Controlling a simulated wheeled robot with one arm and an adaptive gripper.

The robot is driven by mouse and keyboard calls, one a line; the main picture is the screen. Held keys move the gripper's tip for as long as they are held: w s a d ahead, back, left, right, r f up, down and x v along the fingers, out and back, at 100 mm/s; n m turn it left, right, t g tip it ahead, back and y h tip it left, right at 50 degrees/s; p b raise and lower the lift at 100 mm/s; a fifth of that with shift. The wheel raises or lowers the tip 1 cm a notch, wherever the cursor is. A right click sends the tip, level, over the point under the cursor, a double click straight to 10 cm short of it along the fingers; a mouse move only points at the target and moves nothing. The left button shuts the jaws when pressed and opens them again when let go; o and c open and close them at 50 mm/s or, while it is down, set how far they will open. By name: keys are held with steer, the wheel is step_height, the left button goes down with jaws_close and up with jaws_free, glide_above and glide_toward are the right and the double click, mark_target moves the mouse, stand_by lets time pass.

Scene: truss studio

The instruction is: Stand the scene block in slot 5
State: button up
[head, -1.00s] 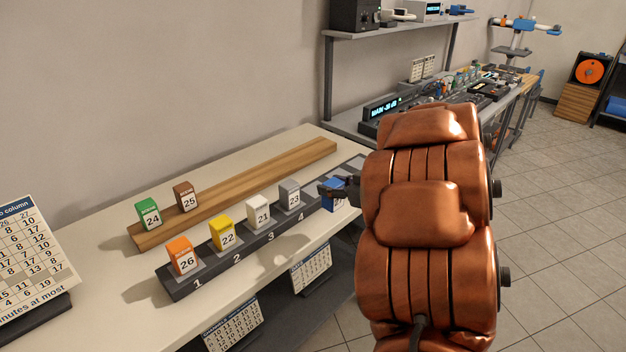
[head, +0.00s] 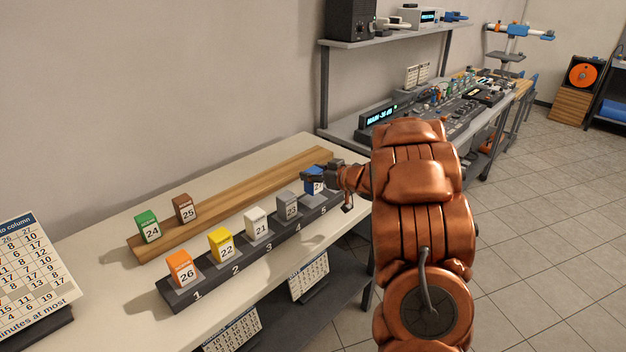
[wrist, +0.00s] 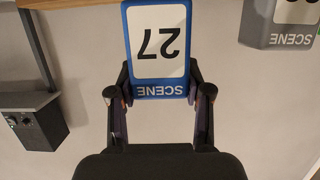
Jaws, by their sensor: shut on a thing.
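The blue scene block (head: 315,187), numbered 27, is in my gripper (head: 325,173) at the right end of the dark numbered rack (head: 268,246), over slot 5 (head: 325,209). My gripper is shut on it. In the wrist view, the block (wrist: 158,50) appears upside down between my two fingertips (wrist: 159,90). Its lower end is cut off there, so I cannot tell whether it touches the slot floor. Slots 1 to 4 hold an orange block 26 (head: 182,269), a yellow block 22 (head: 221,244), a white block 21 (head: 256,224) and a grey block 23 (head: 287,206).
A green block 24 (head: 147,226) and a brown block 25 (head: 185,209) stand on the wooden rail (head: 245,188) behind the rack. A calendar board (head: 31,270) stands at the left. The grey block (wrist: 279,23) is close beside the held block in the wrist view.

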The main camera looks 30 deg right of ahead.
steer(key=shift+w+d, duration=0.1)
steer(key=shift+w, duration=0.3)
steer(key=shift+f+p, duration=0.35)
steer(key=shift+f, duration=1.45)
steer(key=shift+f, duration=0.1)
steer(key=o, duration=1.2)
